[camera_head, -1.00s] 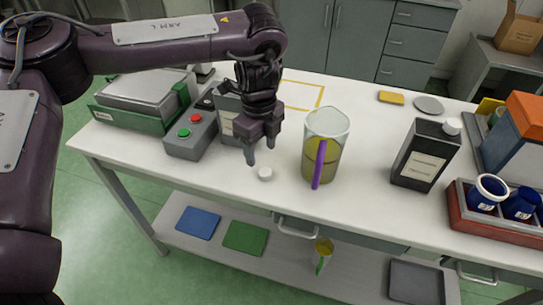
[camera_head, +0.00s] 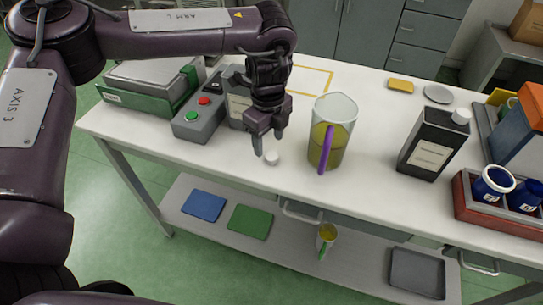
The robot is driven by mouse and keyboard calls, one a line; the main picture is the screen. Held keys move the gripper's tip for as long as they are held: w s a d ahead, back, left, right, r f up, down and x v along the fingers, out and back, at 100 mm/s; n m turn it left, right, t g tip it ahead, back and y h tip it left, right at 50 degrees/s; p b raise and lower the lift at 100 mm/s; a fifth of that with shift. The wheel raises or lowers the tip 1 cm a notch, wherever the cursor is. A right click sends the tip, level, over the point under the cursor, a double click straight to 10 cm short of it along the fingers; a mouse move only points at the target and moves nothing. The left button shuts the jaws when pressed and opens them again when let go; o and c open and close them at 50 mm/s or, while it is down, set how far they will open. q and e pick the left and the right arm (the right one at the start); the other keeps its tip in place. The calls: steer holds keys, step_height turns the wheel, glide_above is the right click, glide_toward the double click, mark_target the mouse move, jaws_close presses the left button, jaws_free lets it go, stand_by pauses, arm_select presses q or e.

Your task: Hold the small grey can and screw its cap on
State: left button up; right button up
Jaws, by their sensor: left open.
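A small white cap (camera_head: 272,158) lies on the white table near its front edge. My left gripper (camera_head: 268,146) is open and points down just above and behind the cap, with nothing held. I cannot tell whether a fingertip touches the cap. The small grey can (camera_head: 237,112) with a pale label stands behind my left gripper, which hides part of it, including its right side. My right gripper is out of view.
Left of the can is a control box (camera_head: 198,121) with red and green buttons. A jug (camera_head: 337,110) with yellow-green liquid and a purple handle stands close right of the gripper. A black can (camera_head: 433,143) with a white cap stands farther right. Table (camera_head: 375,150) is clear between them.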

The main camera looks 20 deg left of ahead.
arm_select(q)
steer(key=f, duration=0.3)
steer(key=f+p, duration=0.1)
steer(key=f, duration=0.1)
steer(key=shift+d+f, duration=0.1)
steer(key=shift+d, duration=0.25)
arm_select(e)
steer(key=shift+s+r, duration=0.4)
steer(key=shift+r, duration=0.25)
arm_select(q)
steer(key=c, duration=1)
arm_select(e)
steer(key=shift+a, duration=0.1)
arm_select(q)
step_height(320, 180, up, 8)
steer(key=shift+w+r+b, duration=0.15)
steer(key=shift+r+b, duration=0.05)
steer(key=shift+b, duration=0.3)
step_height(320, 180, up, 12)
steer(key=p, duration=0.2)
glide_above(272, 156)
steer(key=shift+f, duration=0.15)
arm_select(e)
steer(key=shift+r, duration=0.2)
